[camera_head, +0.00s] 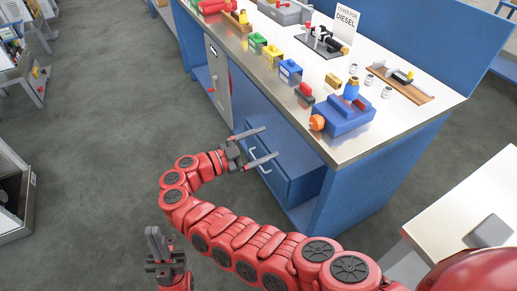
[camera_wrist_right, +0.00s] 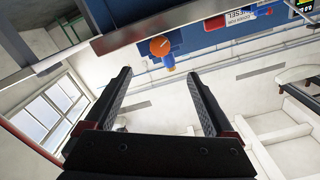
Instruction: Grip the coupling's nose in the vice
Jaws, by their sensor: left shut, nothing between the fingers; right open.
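The blue vice (camera_head: 343,117) sits at the near right corner of the bench, with an orange knob (camera_head: 317,122) at its left end. A small blue and yellow piece (camera_head: 351,88), perhaps the coupling, stands at the vice's far side; I cannot tell whether the jaws touch it. My right gripper (camera_head: 264,146) is open and empty, in front of the bench and apart from the vice. In the right wrist view its two fingers (camera_wrist_right: 160,85) are spread, with the orange knob (camera_wrist_right: 160,47) beyond them. My left gripper (camera_head: 155,237) is shut and empty, low at the left.
The bench top (camera_head: 420,114) holds a row of coloured blocks along its front edge, a wooden tray (camera_head: 400,84), small cans and a black fixture (camera_head: 322,42) by a DIESEL sign (camera_head: 345,20). Blue drawers (camera_head: 285,165) are below.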

